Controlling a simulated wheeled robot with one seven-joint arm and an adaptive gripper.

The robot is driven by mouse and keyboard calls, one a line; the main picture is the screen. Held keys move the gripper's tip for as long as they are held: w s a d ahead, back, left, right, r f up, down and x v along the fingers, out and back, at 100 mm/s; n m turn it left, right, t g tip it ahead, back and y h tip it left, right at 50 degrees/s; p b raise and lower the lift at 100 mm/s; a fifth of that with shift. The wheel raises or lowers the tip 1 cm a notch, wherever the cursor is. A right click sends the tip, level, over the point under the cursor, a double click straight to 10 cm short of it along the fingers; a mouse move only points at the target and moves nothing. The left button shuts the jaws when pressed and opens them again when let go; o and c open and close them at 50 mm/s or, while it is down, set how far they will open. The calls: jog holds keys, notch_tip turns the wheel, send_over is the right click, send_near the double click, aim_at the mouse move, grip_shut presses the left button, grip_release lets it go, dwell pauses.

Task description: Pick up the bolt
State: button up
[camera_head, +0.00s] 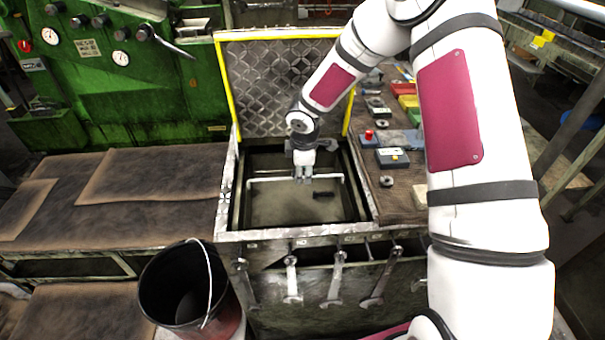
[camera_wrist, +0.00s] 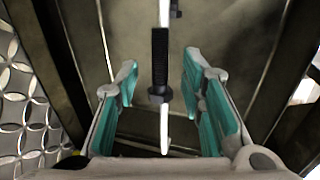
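My gripper (camera_head: 303,178) points down into the bin. In the wrist view my gripper (camera_wrist: 160,68) is open, and nothing is held. How far the fingertips are above the bolt is hard to tell.
The bin (camera_head: 228,198) has metal walls, and a white bar (camera_head: 265,180) crosses it. Its raised patterned lid (camera_head: 270,85) stands behind. A workbench with small boxes (camera_head: 392,157) is at right. A black bucket (camera_head: 180,285) and hanging wrenches (camera_head: 336,278) are in front.

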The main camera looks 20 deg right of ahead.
grip_shut()
jog(key=shift+r, duration=0.75)
notch_tip(320, 180, up, 2)
jog(key=shift+w+d+r+b, duration=0.1)
jog(key=shift+r+b, duration=0.05)
jog(key=shift+b, duration=0.35)
jog(key=s+r+b, duration=0.1)
jog(key=s, duration=1.5)
jog(key=shift+d, duration=0.45)
jog(key=shift+s+r, duration=0.1)
